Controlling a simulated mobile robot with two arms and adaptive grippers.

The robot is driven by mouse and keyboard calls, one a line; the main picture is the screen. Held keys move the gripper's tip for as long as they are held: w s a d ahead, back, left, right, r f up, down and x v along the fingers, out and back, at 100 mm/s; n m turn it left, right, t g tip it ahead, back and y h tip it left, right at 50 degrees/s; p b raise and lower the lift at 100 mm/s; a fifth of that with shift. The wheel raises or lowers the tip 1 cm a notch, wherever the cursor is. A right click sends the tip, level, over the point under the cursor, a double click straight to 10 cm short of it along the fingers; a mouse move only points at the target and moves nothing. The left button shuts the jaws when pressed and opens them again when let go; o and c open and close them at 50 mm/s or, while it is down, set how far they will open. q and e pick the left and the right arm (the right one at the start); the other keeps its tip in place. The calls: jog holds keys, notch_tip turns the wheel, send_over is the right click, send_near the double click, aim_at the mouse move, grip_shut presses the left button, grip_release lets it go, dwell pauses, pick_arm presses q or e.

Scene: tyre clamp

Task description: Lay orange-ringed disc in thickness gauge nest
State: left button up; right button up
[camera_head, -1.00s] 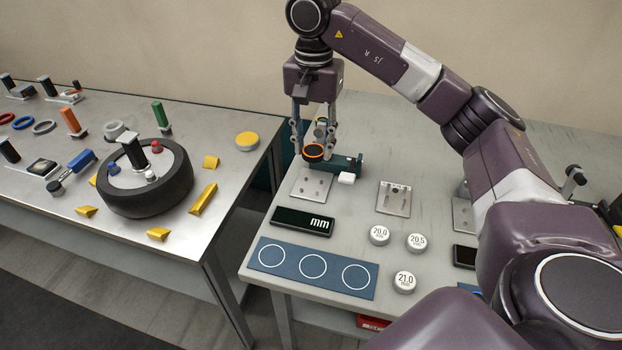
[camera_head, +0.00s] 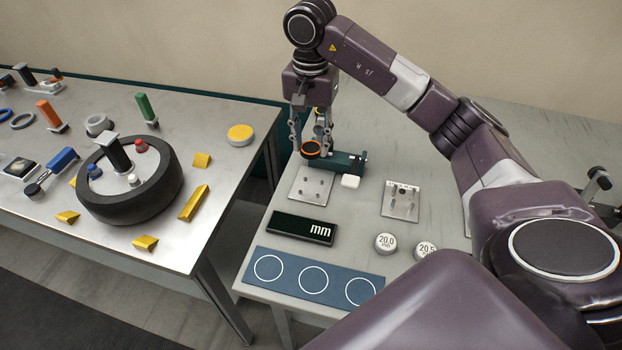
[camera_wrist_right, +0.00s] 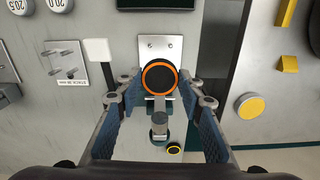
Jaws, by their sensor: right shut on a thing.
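The orange-ringed disc (camera_head: 311,149) has a black face and an orange rim; it also shows in the right wrist view (camera_wrist_right: 160,77). My right gripper (camera_head: 311,142) is shut on it, a fingertip at each side, and holds it flat at the thickness gauge (camera_head: 350,162), a teal-bodied device. In the right wrist view the disc overlaps the lower part of a metal plate (camera_wrist_right: 160,47), with a grey cylinder (camera_wrist_right: 160,125) just below it. The nest is hidden under the disc, and I cannot tell whether the disc touches it. My left gripper is not in view.
A black mm display (camera_head: 302,229) and a blue mat with white circles (camera_head: 313,279) lie nearer. A white block (camera_head: 350,181) sits beside the gauge. A pinned plate (camera_head: 401,200) and marked white discs (camera_head: 385,243) lie right. The left table (camera_head: 215,225) stands across a gap.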

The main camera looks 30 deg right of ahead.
jog(key=p, duration=0.2)
send_over(311, 188)
notch_tip(311, 188, down, 8)
jog(key=shift+s+f, duration=0.1)
jog(key=shift+f, duration=0.7)
notch_tip(311, 188, down, 2)
jog(key=shift+f+p, duration=0.2)
jog(key=shift+p, duration=0.25)
jog(key=shift+f, duration=0.4)
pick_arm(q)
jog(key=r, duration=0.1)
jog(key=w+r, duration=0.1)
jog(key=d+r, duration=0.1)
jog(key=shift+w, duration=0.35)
pick_arm(e)
jog(key=shift+f, duration=0.2)
jog(key=o, duration=1.1)
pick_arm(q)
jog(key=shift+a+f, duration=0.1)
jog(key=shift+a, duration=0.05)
pick_arm(e)
jog(key=shift+o, duration=0.2)
